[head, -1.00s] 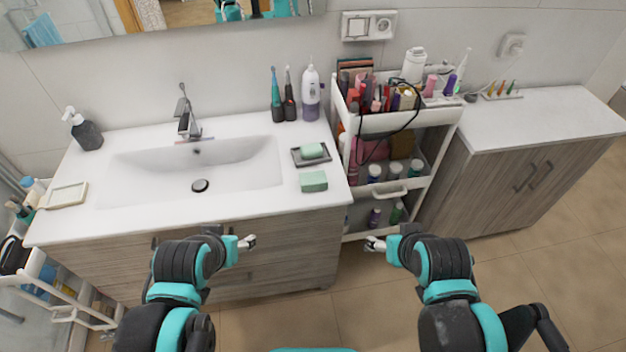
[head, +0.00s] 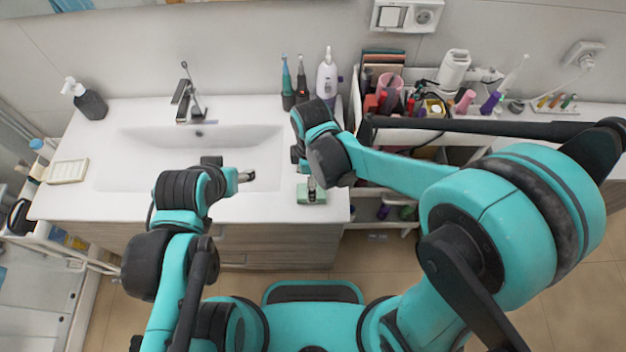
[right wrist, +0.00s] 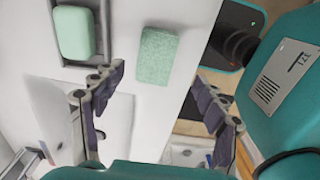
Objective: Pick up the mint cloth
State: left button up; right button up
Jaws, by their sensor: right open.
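The mint cloth (head: 322,197) is a small folded green block on the white counter, right of the sink near the front edge. In the right wrist view the cloth (right wrist: 157,56) lies between and beyond my open fingers. My right gripper (head: 311,186) is over the cloth in the head view and partly covers it. In the right wrist view the right gripper (right wrist: 160,80) is empty, its fingers spread to either side of the cloth.
A pale green soap (right wrist: 75,32) in a dark dish (right wrist: 102,34) lies beside the cloth; my right arm hides it in the head view. Toothbrushes and a white bottle (head: 327,76) stand behind. A full cosmetics cart (head: 460,125) is at the right, behind my arm.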

jog(key=f, duration=0.2)
jog(key=f+b, duration=0.1)
jog(key=f, duration=0.1)
jog(key=f+b, duration=0.1)
jog(key=f, duration=0.2)
jog(key=shift+w, duration=0.3)
jog(key=c, duration=1.1)
